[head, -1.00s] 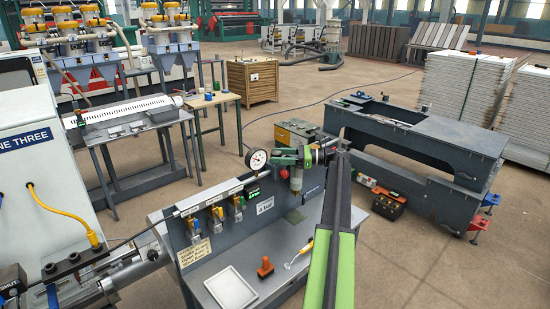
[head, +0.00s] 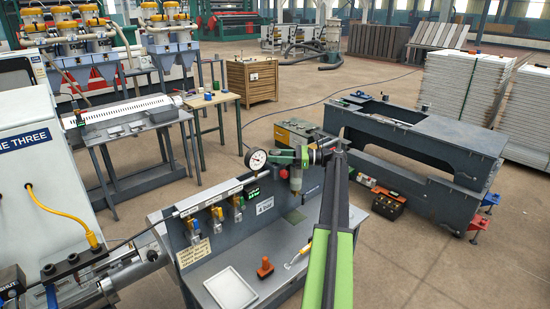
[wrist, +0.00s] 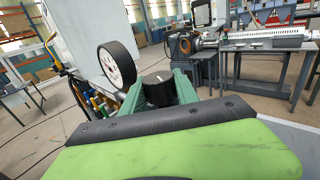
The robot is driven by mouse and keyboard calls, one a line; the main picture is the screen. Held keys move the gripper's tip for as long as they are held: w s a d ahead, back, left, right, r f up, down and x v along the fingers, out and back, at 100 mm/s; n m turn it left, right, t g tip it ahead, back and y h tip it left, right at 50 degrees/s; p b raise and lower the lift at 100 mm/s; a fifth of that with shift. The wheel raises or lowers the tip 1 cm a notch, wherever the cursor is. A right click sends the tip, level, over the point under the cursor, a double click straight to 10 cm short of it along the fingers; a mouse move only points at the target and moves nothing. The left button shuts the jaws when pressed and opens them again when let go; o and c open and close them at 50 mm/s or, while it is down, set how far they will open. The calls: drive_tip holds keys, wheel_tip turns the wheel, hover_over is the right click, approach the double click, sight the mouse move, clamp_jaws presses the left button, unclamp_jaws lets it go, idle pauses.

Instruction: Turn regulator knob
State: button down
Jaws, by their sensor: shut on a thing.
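The regulator knob (wrist: 158,92) is black with a pale mark on its top and sits between the two green fingers of my gripper (wrist: 157,86) in the wrist view. My gripper (head: 290,156) is shut on it above the bench panel in the head view, where the gripper mostly hides the knob. The regulator's bowl (head: 296,180) hangs below the gripper. The round white pressure gauge (head: 256,159) is just left of the gripper, and its face also shows in the wrist view (wrist: 110,70).
The bench panel (head: 265,206) carries yellow-handled valves (head: 217,214). A white tray (head: 230,289), an orange-red object (head: 265,267) and a small yellow-handled tool (head: 297,257) lie on the bench top. A grey machine frame (head: 430,150) stands at the right, with open floor nearby.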

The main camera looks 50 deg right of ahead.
drive_tip(key=shift+a+h, duration=0.1)
drive_tip(key=shift+h, duration=0.2)
drive_tip(key=shift+s+a+m+t+h, duration=0.1)
drive_tip(key=shift+m+t+h, duration=0.6)
drive_tip(key=shift+m, duration=0.1)
drive_tip(key=m+t+h, duration=0.1)
drive_tip(key=m+h, duration=0.1)
drive_tip(key=h, duration=0.1)
drive_tip(key=shift+t, duration=0.4)
drive_tip(key=shift+m+t+h, duration=0.25)
drive_tip(key=shift+m+h, duration=0.95)
drive_tip(key=shift+h, duration=0.6)
drive_tip(key=shift+m+t+h, duration=0.25)
drive_tip(key=shift+m+h, duration=0.95)
drive_tip(key=shift+h, duration=0.6)
drive_tip(key=shift+d, duration=0.2)
drive_tip(key=c, duration=0.9)
unclamp_jaws()
